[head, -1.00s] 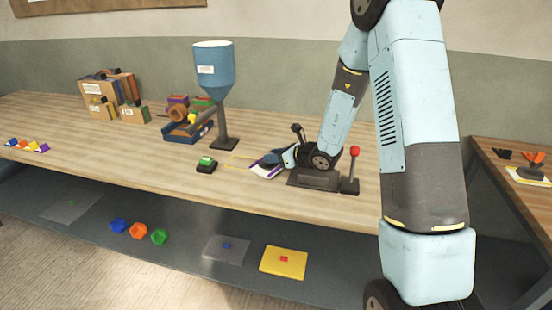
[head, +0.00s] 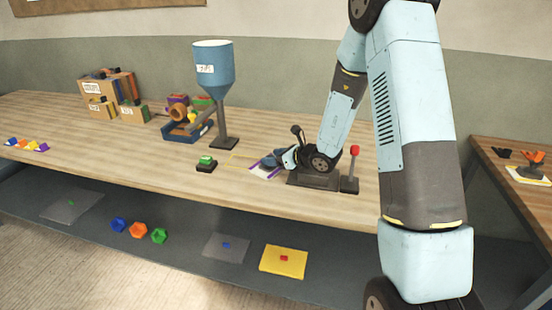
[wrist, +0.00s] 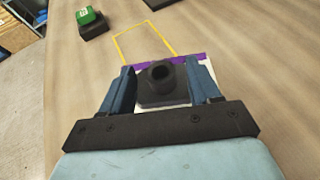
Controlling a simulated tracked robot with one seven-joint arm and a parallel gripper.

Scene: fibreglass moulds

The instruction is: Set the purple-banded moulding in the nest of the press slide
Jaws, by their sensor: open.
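The purple-banded moulding (head: 265,174) is a pale plate with a purple edge, low at the left side of the dark press base (head: 312,180). I cannot tell whether the fingers touch the block. My gripper hides much of the plate and the nest, so seating cannot be told.
A yellow outline (wrist: 119,48) lies on the bench beyond the purple band. A green button box (head: 206,163) stands left of the press, and a red-knobbed lever (head: 354,153) on its right. A blue hopper (head: 213,75) stands behind.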

